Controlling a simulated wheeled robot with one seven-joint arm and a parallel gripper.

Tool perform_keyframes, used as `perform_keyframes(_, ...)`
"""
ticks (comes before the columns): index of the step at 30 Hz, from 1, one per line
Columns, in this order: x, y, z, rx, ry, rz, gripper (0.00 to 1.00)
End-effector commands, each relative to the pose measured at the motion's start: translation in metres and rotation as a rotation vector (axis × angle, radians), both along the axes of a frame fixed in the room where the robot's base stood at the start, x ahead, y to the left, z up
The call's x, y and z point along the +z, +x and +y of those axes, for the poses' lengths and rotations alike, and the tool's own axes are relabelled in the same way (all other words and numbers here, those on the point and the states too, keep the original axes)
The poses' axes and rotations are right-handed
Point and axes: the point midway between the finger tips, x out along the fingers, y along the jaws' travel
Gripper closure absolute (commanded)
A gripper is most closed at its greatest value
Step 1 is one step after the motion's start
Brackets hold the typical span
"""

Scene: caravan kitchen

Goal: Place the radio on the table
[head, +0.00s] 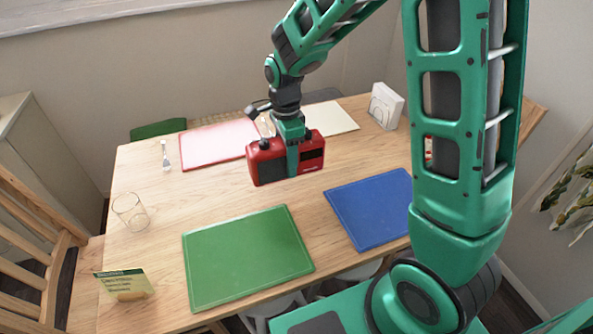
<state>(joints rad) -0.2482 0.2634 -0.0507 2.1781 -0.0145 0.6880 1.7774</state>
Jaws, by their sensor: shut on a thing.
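The red radio (268,165) with dark front panels is in the middle of the head view. My gripper (292,160) points down and is shut on the radio, with a green finger across its front. The radio looks upright. It is over the wooden table (160,215), between the pink mat and the green mat. I cannot tell whether its underside touches the table or is a little above it.
A green mat (248,258), a blue mat (372,208), a pink mat (205,146) and a cream mat (336,119) lie on the table. Bare wood shows mid-table.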

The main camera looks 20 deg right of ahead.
Motion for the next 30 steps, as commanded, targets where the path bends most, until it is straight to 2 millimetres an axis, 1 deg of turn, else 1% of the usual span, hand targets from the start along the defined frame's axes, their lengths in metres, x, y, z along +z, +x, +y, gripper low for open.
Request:
perform_keyframes(1, -0.005, 0.000, -0.009, -0.005, -0.001, 0.001, 0.91)
perform_keyframes(3, -0.011, 0.000, -0.018, -0.002, 0.000, 0.001, 0.91)
perform_keyframes(6, -0.016, 0.001, -0.027, -0.002, 0.001, 0.000, 0.91)
perform_keyframes(9, -0.018, 0.001, -0.031, 0.000, 0.001, 0.000, 0.91)
perform_keyframes(14, -0.027, 0.001, -0.032, 0.000, 0.000, 0.001, 0.91)
perform_keyframes(21, -0.056, 0.000, -0.032, 0.000, -0.001, 0.002, 0.91)
perform_keyframes(30, -0.059, 0.001, -0.032, -0.001, 0.000, -0.001, 0.91)
